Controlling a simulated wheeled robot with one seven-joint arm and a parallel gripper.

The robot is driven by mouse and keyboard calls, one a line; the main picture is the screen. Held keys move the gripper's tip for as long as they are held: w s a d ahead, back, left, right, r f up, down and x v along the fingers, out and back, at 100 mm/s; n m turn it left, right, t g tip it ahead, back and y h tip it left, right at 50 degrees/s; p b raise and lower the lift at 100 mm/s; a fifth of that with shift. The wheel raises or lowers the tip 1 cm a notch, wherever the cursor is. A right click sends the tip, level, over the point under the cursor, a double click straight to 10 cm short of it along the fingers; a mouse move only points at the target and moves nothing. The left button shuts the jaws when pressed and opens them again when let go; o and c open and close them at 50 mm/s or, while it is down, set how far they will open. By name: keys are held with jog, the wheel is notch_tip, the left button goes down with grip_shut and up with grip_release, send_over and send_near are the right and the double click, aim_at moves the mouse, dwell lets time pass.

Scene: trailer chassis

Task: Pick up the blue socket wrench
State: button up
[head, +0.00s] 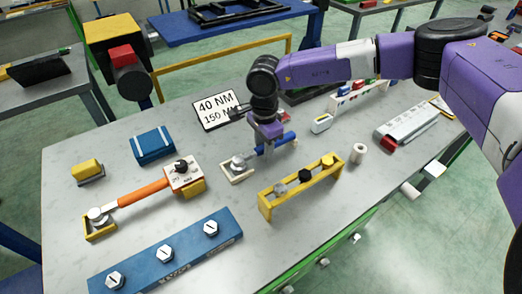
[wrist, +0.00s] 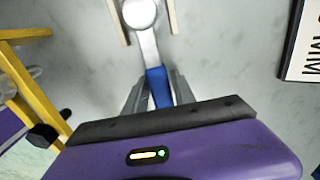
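The blue socket wrench (head: 285,139) lies on the grey table with its metal head in a small pale holder (head: 238,171) at its left end. In the wrist view its blue handle (wrist: 157,86) runs between my fingers, and its silver shaft leads up to the round head. My gripper (head: 262,148) points down over the handle and hides part of it. In the wrist view my gripper (wrist: 158,80) is open, one finger on each side of the handle, with narrow gaps showing. Contact at the fingertips is hard to make out.
A sign reading 40 NM, 150 NM (head: 217,109) lies behind the wrench. A yellow rack (head: 270,203) with sockets stands in front. An orange-handled wrench (head: 143,193), a blue box (head: 153,146) and a blue bolt bar (head: 168,255) lie to the left.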

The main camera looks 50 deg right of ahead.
grip_shut()
jog(key=shift+r, duration=0.2)
